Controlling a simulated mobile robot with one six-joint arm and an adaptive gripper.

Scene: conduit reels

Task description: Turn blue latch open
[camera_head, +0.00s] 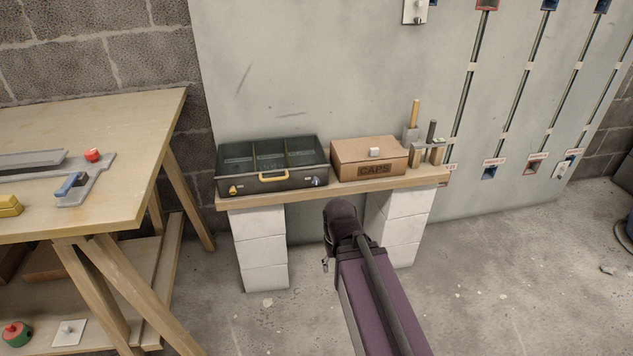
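A dark case (223,172) with three sections showing at its top and a yellow handle sits on the left of a wooden shelf. A small blue latch (316,181) is at the right end of its front face; its exact turn is too small to tell. A yellow latch (232,190) is at the left end of that face. My purple arm rises from the bottom, with its dark joint just below the shelf, apart from the blue latch in the picture. A small part that may be my gripper (325,264) shows left of the arm; its fingers cannot be made out.
A brown CAPS box (369,158) stands right of the case on the shelf (300,195), with upright rods in a holder (428,150) beyond. White block piers hold the shelf. A wooden workbench (120,124) stands at left. The floor in front is mostly clear.

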